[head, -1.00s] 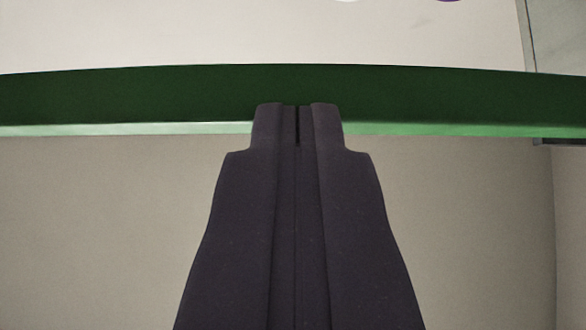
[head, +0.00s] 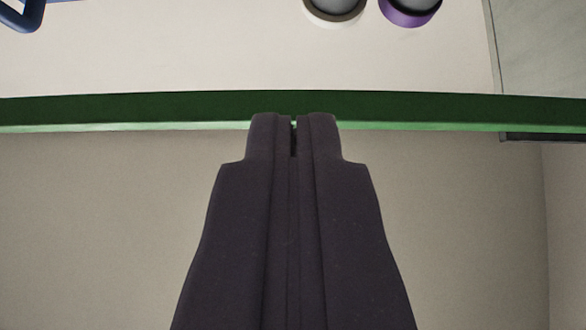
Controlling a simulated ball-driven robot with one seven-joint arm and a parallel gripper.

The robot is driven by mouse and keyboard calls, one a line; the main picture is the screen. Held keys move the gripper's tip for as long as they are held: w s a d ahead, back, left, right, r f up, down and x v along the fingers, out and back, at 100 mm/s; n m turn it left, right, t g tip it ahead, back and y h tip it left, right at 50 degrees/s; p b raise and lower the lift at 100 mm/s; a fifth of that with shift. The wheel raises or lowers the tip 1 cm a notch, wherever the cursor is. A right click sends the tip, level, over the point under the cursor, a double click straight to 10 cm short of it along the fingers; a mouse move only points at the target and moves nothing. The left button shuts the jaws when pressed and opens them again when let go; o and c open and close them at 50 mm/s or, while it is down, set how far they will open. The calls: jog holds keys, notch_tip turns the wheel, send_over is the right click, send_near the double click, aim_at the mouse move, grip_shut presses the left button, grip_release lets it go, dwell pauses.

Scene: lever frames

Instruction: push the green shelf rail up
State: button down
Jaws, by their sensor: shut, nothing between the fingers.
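The green shelf rail (head: 130,112) runs across the whole width of the head view, dark green on its broad face with a lighter green strip along its lower edge. My gripper (head: 293,118) is shut and empty. Its fingertips overlap the rail near the middle of the picture and hide a short part of it. I cannot tell whether the tips touch the rail.
Above the rail is a pale surface (head: 200,55) with a blue object (head: 22,16) at top left. A whitish ring (head: 335,14) and a purple ring (head: 411,14) are at the top. A grey panel (head: 545,60) stands at right. Below the rail is a plain beige area (head: 100,230).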

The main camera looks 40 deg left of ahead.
jog(key=b+v, duration=0.1)
jog(key=v, duration=0.5)
jog(key=shift+d, duration=0.3)
jog(key=shift+w+a+f+b, duration=0.1)
jog(key=shift+a+b, duration=0.05)
jog(key=shift+b, duration=0.15)
